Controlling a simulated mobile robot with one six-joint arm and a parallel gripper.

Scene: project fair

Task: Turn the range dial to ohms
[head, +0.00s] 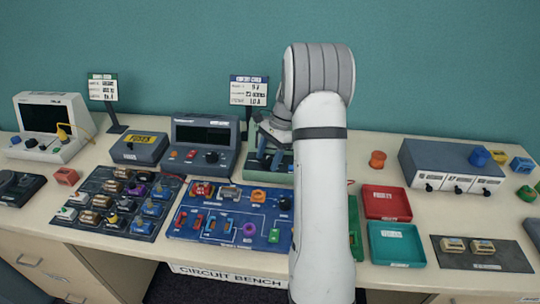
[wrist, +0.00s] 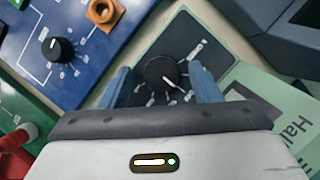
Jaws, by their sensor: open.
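The range dial (wrist: 158,72) is a round black knob with a white pointer line, on a dark meter face (wrist: 185,30) with pale marks around it. In the wrist view the pointer is toward the lower right; the marks are too small to read. My gripper (wrist: 162,82) is open, with one blue finger on each side of the dial. I cannot tell whether the fingers touch it. In the head view my gripper (head: 272,146) is over the green area behind the blue board, and my arm hides much of that spot.
The blue circuit board (head: 235,215) with its own black knob (wrist: 57,48) lies close by. A grey instrument with a screen (head: 203,143) stands left of my gripper. Red (head: 386,203) and teal (head: 397,244) trays are at right.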

